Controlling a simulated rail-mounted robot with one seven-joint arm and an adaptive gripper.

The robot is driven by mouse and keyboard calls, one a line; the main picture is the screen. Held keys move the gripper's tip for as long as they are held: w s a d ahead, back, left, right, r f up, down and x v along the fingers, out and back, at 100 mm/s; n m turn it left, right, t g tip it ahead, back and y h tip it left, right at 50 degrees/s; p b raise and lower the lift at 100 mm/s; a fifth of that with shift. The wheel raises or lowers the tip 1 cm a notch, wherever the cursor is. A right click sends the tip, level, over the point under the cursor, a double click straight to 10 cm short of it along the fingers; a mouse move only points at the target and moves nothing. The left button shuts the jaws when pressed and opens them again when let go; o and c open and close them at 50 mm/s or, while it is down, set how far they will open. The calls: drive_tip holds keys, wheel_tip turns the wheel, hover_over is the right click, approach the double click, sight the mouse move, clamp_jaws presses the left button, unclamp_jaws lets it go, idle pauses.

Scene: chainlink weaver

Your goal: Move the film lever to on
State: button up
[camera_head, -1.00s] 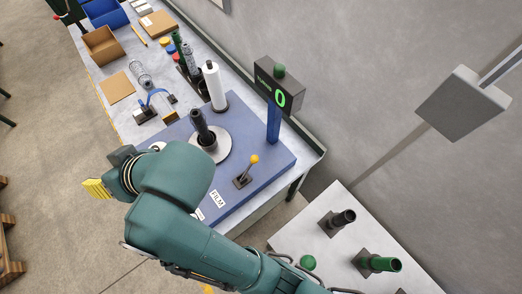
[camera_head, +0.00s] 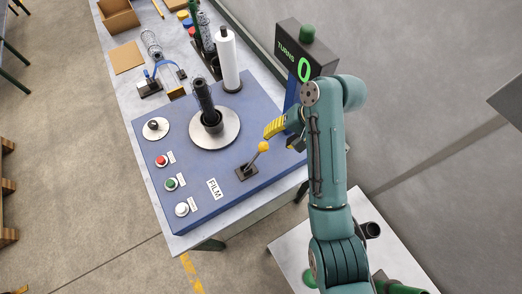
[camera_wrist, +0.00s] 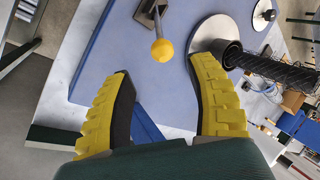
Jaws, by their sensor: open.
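The film lever (camera_head: 256,158) is a short stick with a yellow ball on top. It rises from a dark slotted base (camera_head: 246,172) on the blue panel, near the FILM label (camera_head: 213,188), and leans toward the right in the head view. My gripper (camera_head: 273,129) is close to the ball, on its upper right side. In the wrist view my gripper (camera_wrist: 162,78) has its yellow fingers apart with nothing between them. The yellow ball (camera_wrist: 162,50) shows just beyond the fingertips, between their lines, apart from both. Any on or off marking is not readable.
A grey turntable disc (camera_head: 215,128) with a black post stands behind the lever. Red (camera_head: 162,160), green (camera_head: 171,184) and white (camera_head: 182,209) buttons line the panel's left. A blue column and the TURNS display (camera_head: 302,60) are at the back right, close to my arm.

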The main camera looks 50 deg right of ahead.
sight(262, 149)
drive_tip(key=x, duration=1.1)
drive_tip(key=shift+w, duration=0.1)
clamp_jaws()
